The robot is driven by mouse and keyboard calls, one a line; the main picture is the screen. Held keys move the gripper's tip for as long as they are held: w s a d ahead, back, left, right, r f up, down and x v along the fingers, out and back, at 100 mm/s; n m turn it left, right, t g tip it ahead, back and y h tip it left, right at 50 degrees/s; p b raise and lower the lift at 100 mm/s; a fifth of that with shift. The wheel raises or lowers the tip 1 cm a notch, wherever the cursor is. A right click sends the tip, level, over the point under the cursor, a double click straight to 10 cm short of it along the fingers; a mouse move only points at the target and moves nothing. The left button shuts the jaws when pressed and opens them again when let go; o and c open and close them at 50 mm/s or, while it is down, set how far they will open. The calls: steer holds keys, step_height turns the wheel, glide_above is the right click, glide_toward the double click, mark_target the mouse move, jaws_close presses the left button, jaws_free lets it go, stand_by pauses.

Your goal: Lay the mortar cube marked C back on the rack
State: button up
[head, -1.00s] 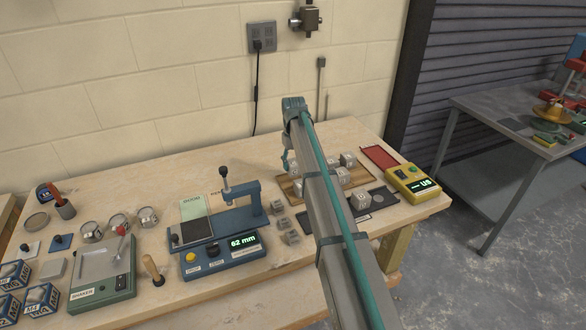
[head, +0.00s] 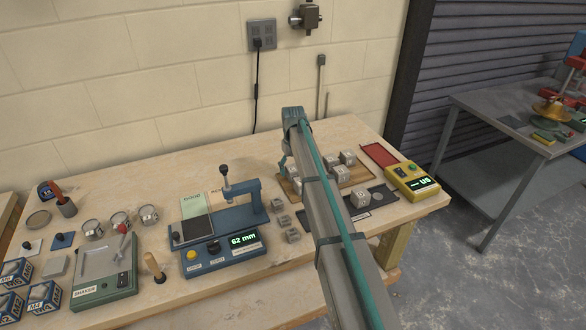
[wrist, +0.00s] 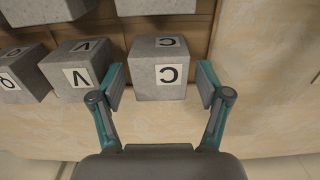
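The mortar cube marked C (wrist: 158,70) is a grey block with a white label, seen in the wrist view between the two fingers of my gripper (wrist: 162,82). The fingers are open, with a small gap on each side of the cube. The cube is at the near edge of the brown wooden rack (wrist: 116,48); whether it rests fully on the rack cannot be told. In the head view my arm hides most of the gripper and part of the rack (head: 290,189), and I cannot pick out cube C there.
A cube marked V (wrist: 82,68) stands close left of C, with more cubes beyond. In the head view, several cubes stand left of my arm, beside the blue gauge (head: 222,250). A dark mat with a cube (head: 360,198) and a yellow meter (head: 411,182) are right.

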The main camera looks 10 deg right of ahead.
mark_target(293, 167)
steer(key=shift+r, duration=0.1)
step_height(293, 167, up, 12)
steer(key=b, duration=0.2)
stand_by(0.5)
steer(key=shift+r, duration=0.1)
